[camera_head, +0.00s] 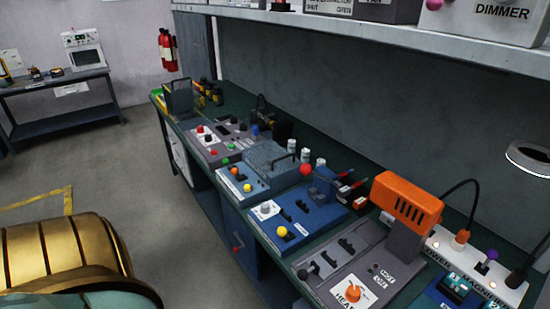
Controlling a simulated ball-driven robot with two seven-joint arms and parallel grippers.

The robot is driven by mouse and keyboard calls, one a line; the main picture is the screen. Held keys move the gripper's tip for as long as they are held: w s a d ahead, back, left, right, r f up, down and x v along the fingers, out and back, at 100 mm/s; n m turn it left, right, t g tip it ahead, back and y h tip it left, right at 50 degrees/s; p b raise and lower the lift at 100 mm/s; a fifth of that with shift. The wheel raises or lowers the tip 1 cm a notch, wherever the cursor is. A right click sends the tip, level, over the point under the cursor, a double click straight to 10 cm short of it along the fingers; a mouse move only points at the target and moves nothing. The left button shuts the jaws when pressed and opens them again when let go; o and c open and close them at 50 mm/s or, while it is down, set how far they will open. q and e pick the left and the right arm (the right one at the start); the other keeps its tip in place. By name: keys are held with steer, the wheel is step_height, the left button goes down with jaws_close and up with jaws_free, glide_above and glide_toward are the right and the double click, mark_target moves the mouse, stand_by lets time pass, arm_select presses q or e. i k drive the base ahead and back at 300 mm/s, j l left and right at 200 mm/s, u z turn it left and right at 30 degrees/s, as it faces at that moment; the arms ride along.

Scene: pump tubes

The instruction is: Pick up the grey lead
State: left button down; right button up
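I cannot clearly pick out a grey lead in this view. Neither of my grippers is in view.
The green bench (350,228) carries a grey HEAT panel (340,275), a blue panel with a yellow knob (295,218) and several further panels. A shelf (390,35) overhangs it. A lamp (530,160) stands at right. Grey floor (140,170) is clear at left.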

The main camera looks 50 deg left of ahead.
mark_target(344, 191)
steer(key=u, duration=0.9)
steer(key=i+j+z, duration=0.1)
steer(key=j, duration=0.2)
steer(key=i+j+z, duration=0.1)
steer(key=j, duration=0.25)
steer(key=i+j+z, duration=0.1)
steer(key=i+j, duration=0.1)
steer(key=j, duration=0.1)
